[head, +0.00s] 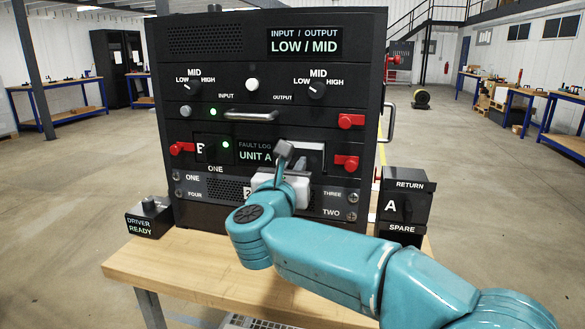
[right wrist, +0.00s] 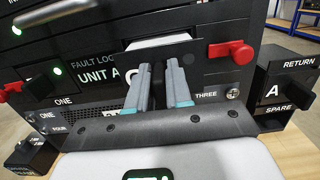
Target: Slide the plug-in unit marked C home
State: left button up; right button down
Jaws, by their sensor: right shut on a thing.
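The plug-in unit marked C (right wrist: 160,41) is in the middle row of the black rack (head: 270,75), right of the UNIT A display. Its pale top shows, so it appears to stick out of its bay; part of the letter C shows left of my fingers. My right gripper (head: 283,153) is in front of it. In the right wrist view the fingers (right wrist: 162,68) are shut on what appears to be its handle, which they mostly hide. How deep the unit sits cannot be told. My left gripper is in neither view.
Red levers flank the middle row, at left (head: 182,148) and right (head: 345,162); another (head: 351,121) is higher. Unit B (head: 215,150) sits left of the display. Unit A (head: 403,207) stands in a holder at right. A driver box (head: 150,216) stands at left. The table front (head: 180,270) is clear.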

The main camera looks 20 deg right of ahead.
jog(key=shift+p+x, duration=0.65)
jog(key=shift+x, duration=1.95)
jog(key=c, duration=1)
grip_release()
jog(key=shift+f, duration=0.1)
jog(key=shift+o, duration=0.2)
jog(key=shift+f, duration=0.2)
jog(key=b+v, duration=0.3)
jog(key=v, duration=1.3)
jog(key=shift+s+r, duration=0.2)
